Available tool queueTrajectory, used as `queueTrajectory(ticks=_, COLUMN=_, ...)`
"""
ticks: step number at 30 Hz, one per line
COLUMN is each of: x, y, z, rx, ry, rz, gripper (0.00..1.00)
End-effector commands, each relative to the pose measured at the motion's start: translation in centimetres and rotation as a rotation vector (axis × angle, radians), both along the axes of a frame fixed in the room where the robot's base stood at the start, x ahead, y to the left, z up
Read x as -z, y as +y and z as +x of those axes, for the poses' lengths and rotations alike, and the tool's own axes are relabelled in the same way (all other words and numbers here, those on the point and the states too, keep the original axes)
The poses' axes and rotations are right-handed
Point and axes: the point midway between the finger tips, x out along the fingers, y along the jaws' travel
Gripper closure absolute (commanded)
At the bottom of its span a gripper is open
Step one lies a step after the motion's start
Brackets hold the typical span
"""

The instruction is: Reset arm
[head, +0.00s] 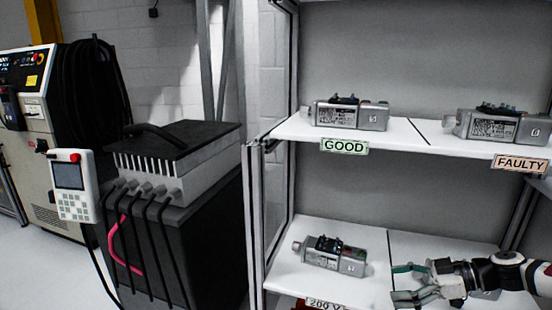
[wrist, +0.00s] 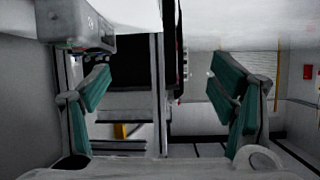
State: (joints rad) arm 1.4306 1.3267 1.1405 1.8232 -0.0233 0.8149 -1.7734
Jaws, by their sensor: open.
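My gripper (head: 408,283) is at the lower right of the head view, in front of the right part of the lower shelf, its fingers pointing left. The fingers are spread with nothing between them. In the wrist view my gripper (wrist: 165,85) shows its two green-padded fingers wide apart. A grey servo unit (head: 332,256) lies on the lower shelf, left of my gripper and apart from it. Part of a grey unit also shows at the upper left of the wrist view (wrist: 85,28), beyond the left finger. A grey piece behind my arm is mostly hidden.
The upper shelf (head: 290,131) holds one servo unit (head: 350,115) above the GOOD label (head: 344,147) and another (head: 500,126) above the FAULTY label (head: 520,164). A shelf post (head: 255,220) stands at the left. A dark cabinet (head: 190,230) with cables stands beside it.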

Motion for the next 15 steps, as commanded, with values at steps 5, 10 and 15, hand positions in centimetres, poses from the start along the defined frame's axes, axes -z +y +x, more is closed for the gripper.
queueTrajectory(ticks=5, x=0.1, y=1.3, z=-0.9, rx=-0.037, ry=0.066, rz=-0.035, gripper=0.22)
queueTrajectory(ticks=10, x=0.3, y=2.7, z=-2.1, rx=-0.079, ry=0.158, rz=-0.088, gripper=0.22)
queueTrajectory(ticks=15, x=0.4, y=4.4, z=-4.0, rx=-0.123, ry=0.284, rz=-0.169, gripper=0.22)
